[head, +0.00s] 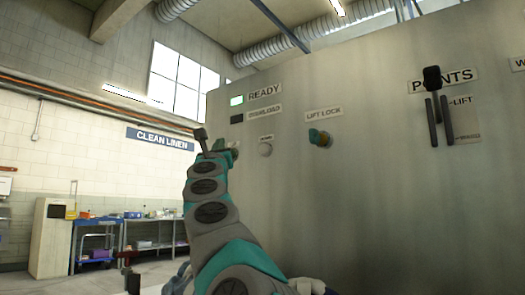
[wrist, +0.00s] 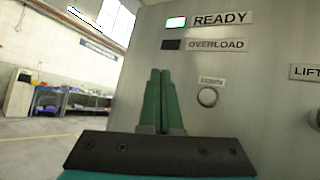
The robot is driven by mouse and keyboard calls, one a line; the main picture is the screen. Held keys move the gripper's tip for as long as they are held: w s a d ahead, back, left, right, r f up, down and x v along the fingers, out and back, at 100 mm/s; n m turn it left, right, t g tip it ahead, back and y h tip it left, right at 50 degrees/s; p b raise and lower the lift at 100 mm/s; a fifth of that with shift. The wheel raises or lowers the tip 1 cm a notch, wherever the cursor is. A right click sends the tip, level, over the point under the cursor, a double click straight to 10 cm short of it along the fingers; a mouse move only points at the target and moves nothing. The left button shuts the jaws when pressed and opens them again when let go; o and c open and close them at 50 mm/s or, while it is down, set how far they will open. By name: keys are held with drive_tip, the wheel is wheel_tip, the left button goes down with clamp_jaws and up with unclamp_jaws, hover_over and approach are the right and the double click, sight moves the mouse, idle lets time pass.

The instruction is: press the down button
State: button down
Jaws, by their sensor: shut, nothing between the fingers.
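The down button (head: 265,149) is a round pale knob on the grey panel, under a small label. In the wrist view the down button (wrist: 207,96) sits right of my fingers, with a small label above it that seems to read DOWN. My gripper (wrist: 160,73) is shut and empty, its green fingers together and pointing towards the panel. The fingertips appear left of the button, and I see no contact with it. In the head view my arm hides most of the gripper.
A lit green READY lamp (head: 237,100) and a dark OVERLOAD lamp (head: 237,119) are above the button. A teal LIFT LOCK switch (head: 320,138) juts out to the right. Dark handles (head: 437,108) stick out farther right. Tables and a cabinet (head: 52,238) stand far left.

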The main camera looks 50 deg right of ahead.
sight(264, 149)
drive_tip(key=s+d+m+g+h, duration=0.1)
drive_tip(key=d+m, duration=0.1)
drive_tip(key=s+d+m+g+h, duration=0.1)
drive_tip(key=shift+s+d+r+m+g, duration=0.1)
drive_tip(key=shift+s+d+m+g, duration=0.2)
drive_tip(key=shift+d+m+g, duration=0.1)
drive_tip(key=d+p, duration=0.2)
drive_tip(key=d, duration=0.6)
drive_tip(key=shift+w+d, duration=0.3)
drive_tip(key=shift+w, duration=0.15)
drive_tip(key=shift+d+p, duration=0.15)
drive_tip(key=shift+p, duration=0.15)
idle(1.4)
drive_tip(key=shift+d, duration=0.3)
